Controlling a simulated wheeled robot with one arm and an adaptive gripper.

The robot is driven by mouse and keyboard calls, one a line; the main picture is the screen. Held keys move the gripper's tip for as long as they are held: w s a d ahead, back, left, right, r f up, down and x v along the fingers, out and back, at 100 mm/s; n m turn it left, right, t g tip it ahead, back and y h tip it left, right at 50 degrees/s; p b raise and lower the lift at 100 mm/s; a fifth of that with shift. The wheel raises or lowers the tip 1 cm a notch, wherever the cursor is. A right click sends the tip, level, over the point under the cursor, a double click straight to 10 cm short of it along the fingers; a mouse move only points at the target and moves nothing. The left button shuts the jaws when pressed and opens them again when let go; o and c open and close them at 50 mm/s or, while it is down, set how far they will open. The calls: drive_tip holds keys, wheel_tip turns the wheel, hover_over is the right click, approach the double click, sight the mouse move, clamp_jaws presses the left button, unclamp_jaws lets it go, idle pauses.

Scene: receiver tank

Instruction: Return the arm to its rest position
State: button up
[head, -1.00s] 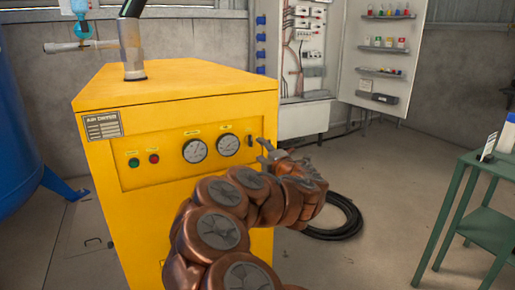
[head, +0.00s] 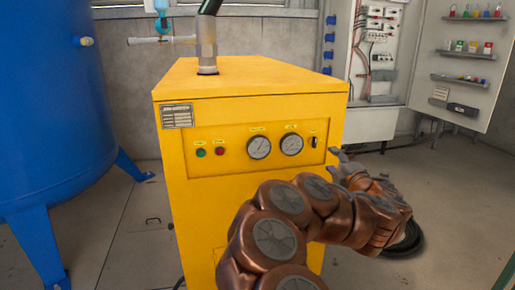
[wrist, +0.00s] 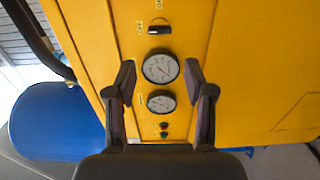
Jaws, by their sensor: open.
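My copper-coloured arm reaches up from the bottom of the head view. My gripper (head: 340,167) is at the right end of the front panel of the yellow air dryer (head: 225,225), near the black switch (head: 315,141). In the wrist view my gripper (wrist: 160,78) is open and empty, with its two fingers apart on either side of the gauges (wrist: 160,67). The switch (wrist: 160,29) shows beyond the fingertips, apart from them. The green button (head: 201,152) and red button (head: 220,151) are at the panel's left.
A blue tank (head: 50,100) on legs stands left of the dryer. An open electrical cabinet (head: 375,60) and a shelf panel (head: 465,60) are at the back right. A black hose coil (head: 408,240) lies on the floor behind my arm. Floor at the right is clear.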

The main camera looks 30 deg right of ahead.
drive_tip(key=s+a+r+m+g+h+p, duration=0.1)
drive_tip(key=s+r+m+g+h+p, duration=0.2)
drive_tip(key=r+m+p, duration=0.35)
drive_tip(key=s+a+r+m+g+h+p, duration=0.1)
drive_tip(key=r+m+g+h+p, duration=0.25)
drive_tip(key=r+m+p, duration=0.35)
drive_tip(key=s+a+f+m+g+y+p, duration=0.1)
drive_tip(key=s+a+g+y+p, duration=0.25)
drive_tip(key=a, duration=0.45)
drive_tip(key=s+a+m+g+y+p, duration=0.1)
drive_tip(key=s+a+g+y+p, duration=0.15)
drive_tip(key=a+p, duration=0.4)
drive_tip(key=s+a+f+m+g+y+p, duration=0.1)
drive_tip(key=s+a+g+y+p, duration=0.2)
drive_tip(key=a, duration=0.6)
drive_tip(key=s+a+r+n+g+y+p, duration=0.1)
drive_tip(key=s+a+r+p, duration=0.1)
drive_tip(key=s+a, duration=0.5)
drive_tip(key=s+a+r+n+g+y+p, duration=0.1)
drive_tip(key=s+a+r+g+y+p, duration=0.1)
drive_tip(key=s+a, duration=0.5)
drive_tip(key=shift+a+r+p, duration=0.15)
drive_tip(key=shift+a+p, duration=0.05)
drive_tip(key=shift+p, duration=0.45)
